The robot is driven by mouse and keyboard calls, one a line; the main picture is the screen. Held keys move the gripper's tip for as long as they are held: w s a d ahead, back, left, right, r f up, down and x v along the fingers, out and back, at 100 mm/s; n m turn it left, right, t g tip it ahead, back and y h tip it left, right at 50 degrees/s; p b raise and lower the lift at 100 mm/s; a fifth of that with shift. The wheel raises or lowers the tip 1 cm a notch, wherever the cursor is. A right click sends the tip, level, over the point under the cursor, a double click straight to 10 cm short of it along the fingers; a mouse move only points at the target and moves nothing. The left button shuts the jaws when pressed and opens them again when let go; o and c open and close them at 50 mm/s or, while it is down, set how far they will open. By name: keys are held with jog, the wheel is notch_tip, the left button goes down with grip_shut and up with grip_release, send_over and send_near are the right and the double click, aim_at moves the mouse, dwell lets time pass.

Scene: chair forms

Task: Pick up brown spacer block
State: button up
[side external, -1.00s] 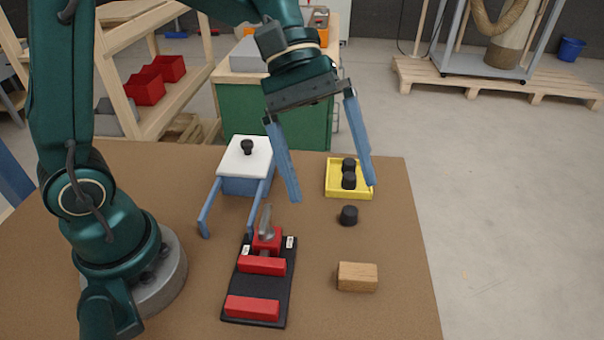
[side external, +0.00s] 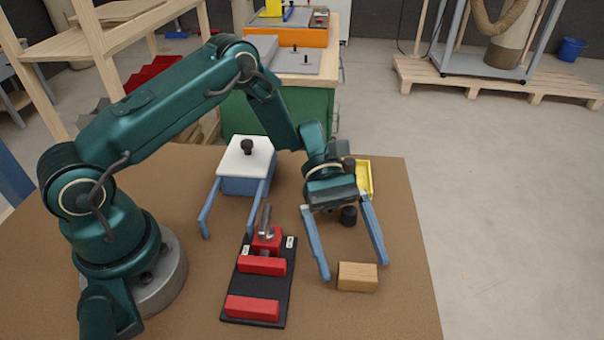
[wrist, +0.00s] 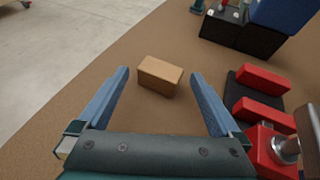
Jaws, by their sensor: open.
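The brown spacer block (side external: 357,277) is a wooden block lying on the brown table, right of the black fixture. It also shows in the wrist view (wrist: 160,75), ahead of and between my two fingers. My gripper (side external: 356,270) is open and empty, its blue fingers spread wide. In the side view its fingertips are close to the block, one at its left and one at its upper right. In the wrist view (wrist: 160,72) the block lies in the gap, and neither finger appears to touch it.
A black fixture (side external: 249,293) with red bars and a clamp stands left of the block. A chair form (side external: 244,158) with white top and blue legs is behind it. A black knob (side external: 349,215) and a yellow tray (side external: 365,178) are partly hidden behind my wrist. Table right of the block is clear.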

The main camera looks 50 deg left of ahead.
aim_at(358, 271)
jog(key=shift+x, duration=1.6)
jog(key=c, duration=1.2)
jog(key=shift+c, duration=0.2)
